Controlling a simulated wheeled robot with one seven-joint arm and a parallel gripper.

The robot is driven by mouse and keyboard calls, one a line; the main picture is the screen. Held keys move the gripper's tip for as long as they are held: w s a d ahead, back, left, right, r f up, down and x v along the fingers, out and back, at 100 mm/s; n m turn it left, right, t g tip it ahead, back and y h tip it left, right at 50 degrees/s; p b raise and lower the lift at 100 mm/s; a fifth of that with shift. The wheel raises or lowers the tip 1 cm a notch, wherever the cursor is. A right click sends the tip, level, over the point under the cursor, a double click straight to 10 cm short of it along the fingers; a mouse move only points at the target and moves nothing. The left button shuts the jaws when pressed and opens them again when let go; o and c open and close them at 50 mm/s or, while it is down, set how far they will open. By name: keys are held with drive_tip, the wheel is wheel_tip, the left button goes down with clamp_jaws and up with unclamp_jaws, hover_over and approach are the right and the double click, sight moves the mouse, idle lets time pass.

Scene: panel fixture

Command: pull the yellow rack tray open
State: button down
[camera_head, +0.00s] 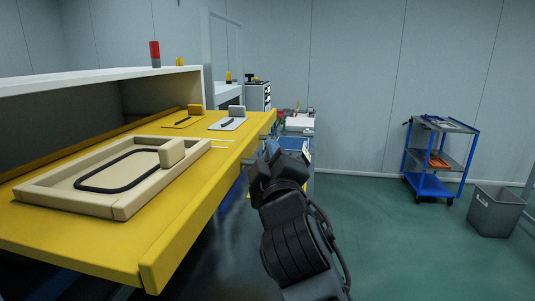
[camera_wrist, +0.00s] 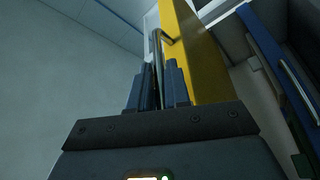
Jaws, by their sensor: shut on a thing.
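The yellow rack tray (camera_head: 118,243) juts out of a white-topped rack (camera_head: 100,77) on the left, with its front edge facing the aisle. Its yellow front also shows in the wrist view (camera_wrist: 188,50), with a thin metal bar handle (camera_wrist: 157,42) on it. My gripper (camera_wrist: 160,85) has its two fingers shut on this handle, one on each side of the bar. In the head view my gripper (camera_head: 262,168) is at the far part of the tray's front edge, and my wrist hides much of the grip.
On the tray lie a beige frame (camera_head: 118,208) with a black ring and small yellow and grey parts. A blue cart (camera_head: 428,186) and a grey bin (camera_head: 495,212) stand at the right. The green floor between is clear. A blue panel (camera_wrist: 275,60) is beside the tray.

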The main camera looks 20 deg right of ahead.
idle(0.3)
drive_tip(key=c, duration=1.2)
unclamp_jaws()
drive_tip(key=shift+o, duration=0.2)
drive_tip(key=b+v, duration=0.2)
drive_tip(key=v, duration=0.6)
drive_tip(key=shift+w, duration=0.1)
